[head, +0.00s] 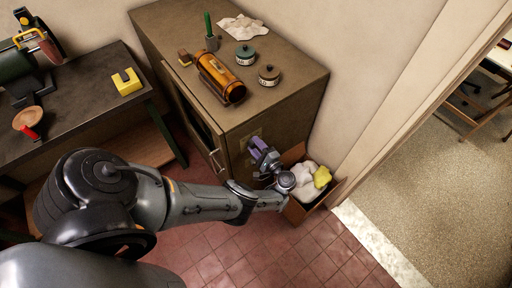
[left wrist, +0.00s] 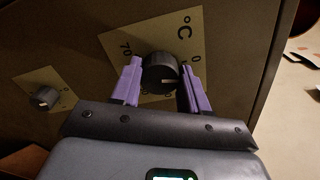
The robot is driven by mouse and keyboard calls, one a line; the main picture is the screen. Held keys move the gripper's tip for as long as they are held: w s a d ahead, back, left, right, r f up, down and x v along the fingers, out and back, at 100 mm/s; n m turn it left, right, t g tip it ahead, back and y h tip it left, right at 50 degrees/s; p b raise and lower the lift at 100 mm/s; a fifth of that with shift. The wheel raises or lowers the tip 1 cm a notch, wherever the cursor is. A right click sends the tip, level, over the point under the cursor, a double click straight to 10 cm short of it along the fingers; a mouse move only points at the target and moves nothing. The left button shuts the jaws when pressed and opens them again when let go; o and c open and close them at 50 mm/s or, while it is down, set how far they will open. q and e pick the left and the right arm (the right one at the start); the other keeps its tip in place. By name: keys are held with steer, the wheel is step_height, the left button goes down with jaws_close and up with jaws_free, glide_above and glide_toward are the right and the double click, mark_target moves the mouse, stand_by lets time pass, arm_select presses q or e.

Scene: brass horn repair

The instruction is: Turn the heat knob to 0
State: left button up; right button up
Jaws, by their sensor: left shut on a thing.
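The heat knob (left wrist: 160,72) is a dark round knob on a tan dial plate (left wrist: 121,40) marked °C, with 70 and 0 readable. A pale pointer line on the knob lies roughly level, towards the right finger; its exact reading is unclear. My left gripper (left wrist: 162,86) has purple fingers on both sides of the knob, shut on it. In the head view my left gripper (head: 261,151) is against the side of the brown cabinet (head: 285,113), and the knob is hidden there. My right gripper is not in view.
A second, smaller knob (left wrist: 45,96) sits on its own plate at left. An open box (head: 299,212) with white and yellow cloths stands close beside my wrist. A workbench (head: 75,95) is at left.

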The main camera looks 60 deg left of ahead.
arm_select(q)
steer(key=shift+n+b, duration=0.5)
steer(key=shift+n, duration=0.7)
steer(key=o, duration=1)
steer(key=shift+o, duration=0.2)
steer(key=w+d+b, duration=0.1)
steer(key=d+b, duration=0.1)
steer(key=d, duration=0.8)
steer(key=shift+w+d, duration=0.3)
steer(key=shift+d, duration=0.05)
